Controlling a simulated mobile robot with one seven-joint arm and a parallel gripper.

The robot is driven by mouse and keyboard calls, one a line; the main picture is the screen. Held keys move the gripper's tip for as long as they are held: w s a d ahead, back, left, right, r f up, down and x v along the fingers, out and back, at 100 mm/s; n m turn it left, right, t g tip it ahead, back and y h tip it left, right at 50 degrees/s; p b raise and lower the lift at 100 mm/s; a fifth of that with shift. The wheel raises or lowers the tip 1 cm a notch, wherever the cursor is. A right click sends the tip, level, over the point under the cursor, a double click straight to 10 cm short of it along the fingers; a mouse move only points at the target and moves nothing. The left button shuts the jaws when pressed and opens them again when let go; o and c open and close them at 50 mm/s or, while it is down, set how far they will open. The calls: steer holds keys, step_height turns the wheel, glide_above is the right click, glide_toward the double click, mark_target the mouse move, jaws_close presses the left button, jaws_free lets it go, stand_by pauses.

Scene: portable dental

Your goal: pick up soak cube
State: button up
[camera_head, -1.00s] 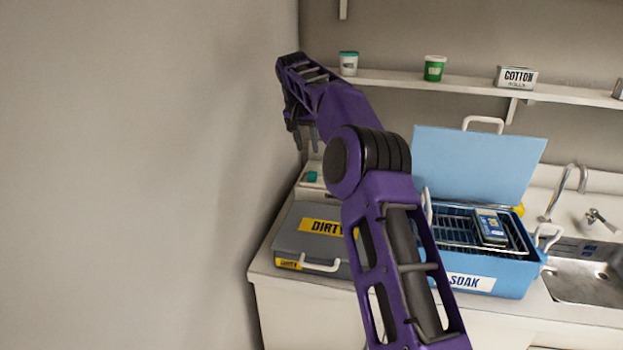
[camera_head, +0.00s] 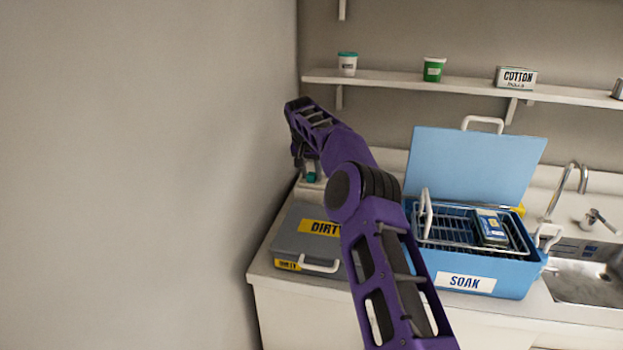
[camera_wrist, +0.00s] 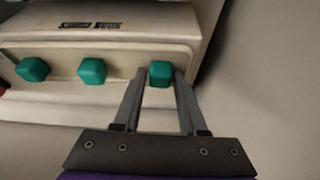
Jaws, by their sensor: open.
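Several teal cubes sit in a row on the ledge of a cream dispenser (camera_wrist: 110,24) in the wrist view. The rightmost teal cube (camera_wrist: 160,74) lies between the fingertips of my gripper (camera_wrist: 162,79). The fingers are open on either side of it; I cannot tell whether they touch it. Two other teal cubes, a middle one (camera_wrist: 92,71) and a left one (camera_wrist: 32,69), sit to its left. The dispenser's lettering is upside down and blurred. In the head view my gripper (camera_head: 306,168) is down at the dispenser by the wall, partly hiding a teal cube (camera_head: 311,177).
A grey case marked DIRTY (camera_head: 300,244) stands in front of the dispenser. A blue SOAK box (camera_head: 510,284) with its lid up holds a wire basket (camera_head: 455,238). A wall is close on the left. A shelf (camera_head: 400,82) runs above the counter. A sink (camera_head: 590,282) is at right.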

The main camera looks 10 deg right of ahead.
jaws_close()
steer(key=shift+r, duration=0.15)
